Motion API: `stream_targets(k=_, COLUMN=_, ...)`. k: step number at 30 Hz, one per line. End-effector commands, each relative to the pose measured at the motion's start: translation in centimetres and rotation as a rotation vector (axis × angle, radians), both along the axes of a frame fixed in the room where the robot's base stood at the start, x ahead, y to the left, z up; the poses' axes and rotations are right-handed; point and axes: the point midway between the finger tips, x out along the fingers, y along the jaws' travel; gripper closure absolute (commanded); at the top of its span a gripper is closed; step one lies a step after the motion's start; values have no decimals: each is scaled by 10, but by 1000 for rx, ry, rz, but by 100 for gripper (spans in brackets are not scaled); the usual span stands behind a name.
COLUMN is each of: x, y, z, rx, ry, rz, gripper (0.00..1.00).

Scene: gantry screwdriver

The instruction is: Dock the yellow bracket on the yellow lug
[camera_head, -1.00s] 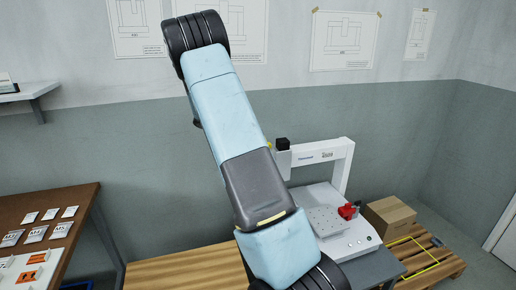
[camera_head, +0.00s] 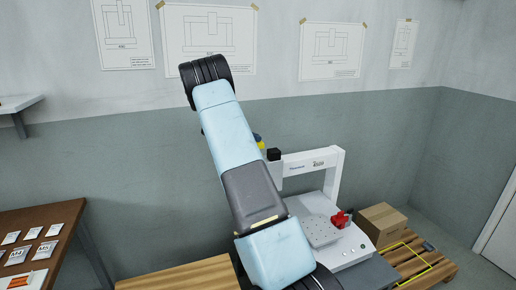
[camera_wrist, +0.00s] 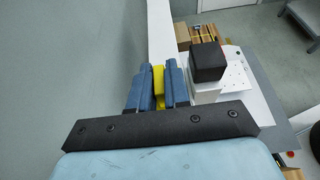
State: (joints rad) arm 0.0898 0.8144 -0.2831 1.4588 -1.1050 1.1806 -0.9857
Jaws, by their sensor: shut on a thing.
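My gripper (camera_wrist: 157,72) has blue fingers shut on a narrow yellow piece, which looks like the yellow bracket (camera_wrist: 158,88). Most of the piece is hidden between the fingers. In the head view a small yellow patch (camera_head: 260,144) shows past my arm, close to the left of the black block on the white gantry (camera_head: 308,160). In the wrist view the black block (camera_wrist: 207,62) stands just right of the fingers, apart from them in the picture. I cannot make out the yellow lug separately in either view.
The gantry's base carries a perforated plate (camera_head: 319,231) and a red part (camera_head: 340,219). A cardboard box (camera_head: 381,223) sits on a pallet to the right. A brown board with labelled packets (camera_head: 40,240) is at the left. The wall behind is clear below the posters.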

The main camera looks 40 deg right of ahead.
Motion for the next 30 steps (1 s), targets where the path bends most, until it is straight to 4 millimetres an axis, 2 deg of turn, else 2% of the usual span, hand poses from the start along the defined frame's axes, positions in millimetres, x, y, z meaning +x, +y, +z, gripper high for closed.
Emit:
stream_targets(k=3, x=6, y=-10, z=-14, rx=-1, ry=0, rz=-2, gripper=100)
stream_targets(k=11, x=12, y=-17, z=-25, rx=0, ry=-1, rz=-3, gripper=100)
stream_targets(k=19, x=15, y=-21, z=-57, rx=0, ry=0, rz=-1, gripper=100)
stream_targets(k=28, x=14, y=-21, z=-60, rx=-2, ry=-2, rz=-2, gripper=100)
stream_targets(k=29, x=14, y=-21, z=-60, rx=-1, ry=-2, rz=-2, gripper=83)
stream_targets(k=30, x=14, y=-21, z=-60, rx=-1, ry=-2, rz=-2, gripper=79)
